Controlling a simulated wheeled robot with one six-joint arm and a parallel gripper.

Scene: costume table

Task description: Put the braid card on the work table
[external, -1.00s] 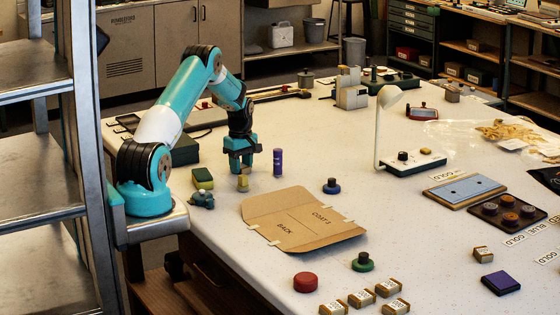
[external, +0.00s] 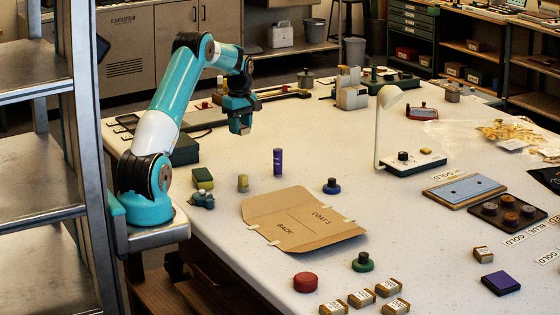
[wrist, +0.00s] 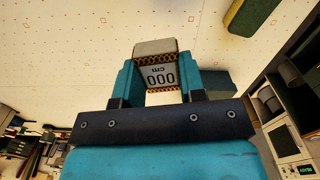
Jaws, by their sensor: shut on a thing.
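The braid card (wrist: 158,73) is a small pale grey card with black-and-gold bands and "000 cm" on it. In the wrist view my gripper (wrist: 158,82) is shut on it, one teal finger on each side. In the external view my gripper (external: 240,127) is raised above the back left part of the white work table (external: 225,235), pointing down. The card is hardly visible there, mostly hidden by the fingers.
Below stand a small yellow-green cylinder (external: 243,183), a purple tube (external: 278,161) and a green-yellow block (external: 203,178). A brown pattern piece (external: 300,220) lies to the right. A white lamp (external: 391,98) stands farther right. Bare tabletop lies around the purple tube.

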